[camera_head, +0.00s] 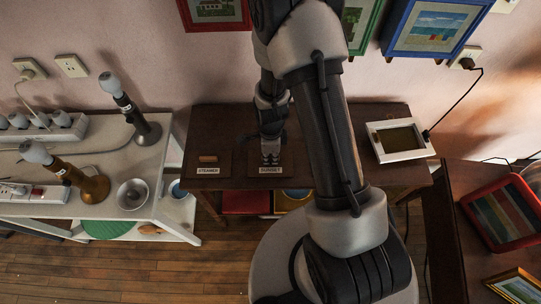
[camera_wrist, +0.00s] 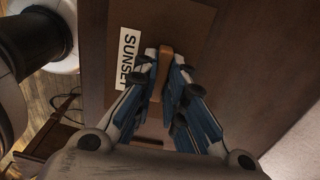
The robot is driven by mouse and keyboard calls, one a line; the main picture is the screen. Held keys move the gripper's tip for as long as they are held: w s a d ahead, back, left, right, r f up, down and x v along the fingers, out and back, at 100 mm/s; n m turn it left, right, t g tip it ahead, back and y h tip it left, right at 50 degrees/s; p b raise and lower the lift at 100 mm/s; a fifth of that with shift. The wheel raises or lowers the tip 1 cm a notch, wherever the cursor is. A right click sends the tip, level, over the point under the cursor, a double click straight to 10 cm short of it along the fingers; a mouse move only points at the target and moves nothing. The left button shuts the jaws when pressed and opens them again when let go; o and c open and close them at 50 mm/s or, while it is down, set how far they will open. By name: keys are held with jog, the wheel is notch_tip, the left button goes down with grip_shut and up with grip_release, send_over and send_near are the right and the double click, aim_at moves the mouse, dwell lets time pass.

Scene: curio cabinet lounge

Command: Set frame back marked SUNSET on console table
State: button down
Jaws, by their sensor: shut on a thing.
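The frame back marked SUNSET (camera_head: 256,160) is a flat brown panel with a white label and a raised wooden handle. It is at the middle of the dark console table (camera_head: 228,119) in the head view. In the wrist view the panel (camera_wrist: 196,24) shows its SUNSET label left of the handle (camera_wrist: 165,58). My gripper (camera_head: 270,157) points down over the panel, its fingers (camera_wrist: 164,85) shut on the handle. Whether the panel rests on the table or is slightly raised, I cannot tell. My arm hides part of the table.
A similar panel marked STEAMER (camera_head: 209,161) lies just left. A white frame (camera_head: 405,155) lies at the table's right end. A white shelf unit (camera_head: 100,158) with lamps stands left. A red frame (camera_head: 498,210) is on a dark surface at right. Pictures hang above.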

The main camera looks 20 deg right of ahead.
jog(key=shift+r, duration=0.1)
jog(key=shift+f, duration=0.2)
jog(key=c, duration=1.7)
grip_release()
jog(key=shift+o, duration=0.2)
jog(key=shift+r, duration=0.1)
notch_tip(320, 180, up, 12)
jog(key=p, duration=0.4)
notch_tip(320, 180, up, 11)
jog(key=n+t, duration=0.1)
jog(key=n, duration=0.4)
send_over(271, 157)
jog(key=s+r+n+t, duration=0.3)
jog(key=s+r+n, duration=1.3)
jog(key=r, duration=0.3)
jog(key=shift+a+n+t, duration=0.2)
jog(key=shift+n+t, duration=0.1)
jog(key=shift+r, duration=0.1)
